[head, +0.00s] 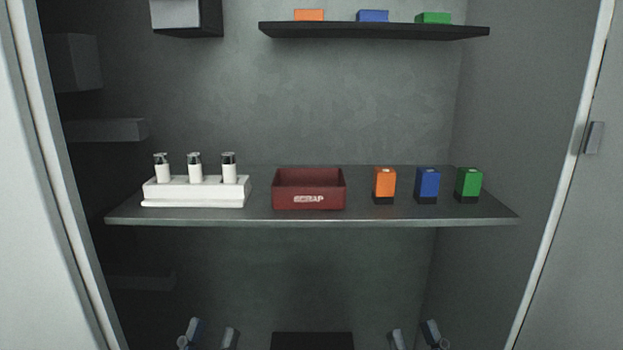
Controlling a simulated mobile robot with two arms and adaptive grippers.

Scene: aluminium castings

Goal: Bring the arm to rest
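My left gripper (212,328) shows at the bottom edge of the head view, left of centre. Its two fingers stand apart with nothing visible between them. My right gripper (413,326) shows at the bottom edge, right of centre, also with fingers apart and empty. Both are low in the picture, below the front edge of the middle shelf (312,222) and apart from everything on it. The arms behind the grippers are out of frame.
On the shelf stand a white rack (195,195) with three white, silver-capped vials, a dark red SCRAP bin (309,200), and orange (384,181), blue (427,182) and green (468,182) blocks on dark bases. An upper shelf (375,32) holds three coloured pieces. Cabinet walls flank both sides.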

